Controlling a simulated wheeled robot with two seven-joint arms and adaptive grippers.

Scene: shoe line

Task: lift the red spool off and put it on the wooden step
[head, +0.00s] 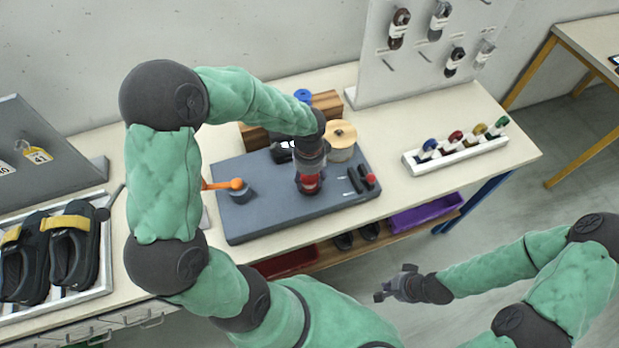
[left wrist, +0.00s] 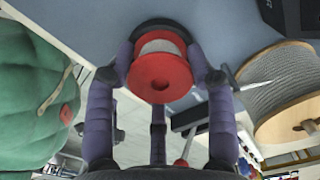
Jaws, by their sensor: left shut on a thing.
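The red spool (left wrist: 160,78), wound with pale grey thread, is between the fingers of my left gripper (left wrist: 162,62) in the left wrist view. The gripper is shut on it. In the head view my left gripper (head: 309,178) points down over the grey mat, and a bit of red shows at its fingers. Whether the spool touches what is below it is hidden. The wooden step (head: 327,102) stands behind the mat, partly covered by my left arm, with a blue spool (head: 303,94) on it. My right gripper (head: 398,287) hangs empty in front of the table and looks open.
A large wooden reel (head: 341,136) stands behind my left gripper. An orange-handled tool (head: 225,184) lies at the left of the grey mat (head: 245,222), and small dark tools (head: 358,180) at its right. A white rack (head: 455,157) with several coloured spools stands at the right.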

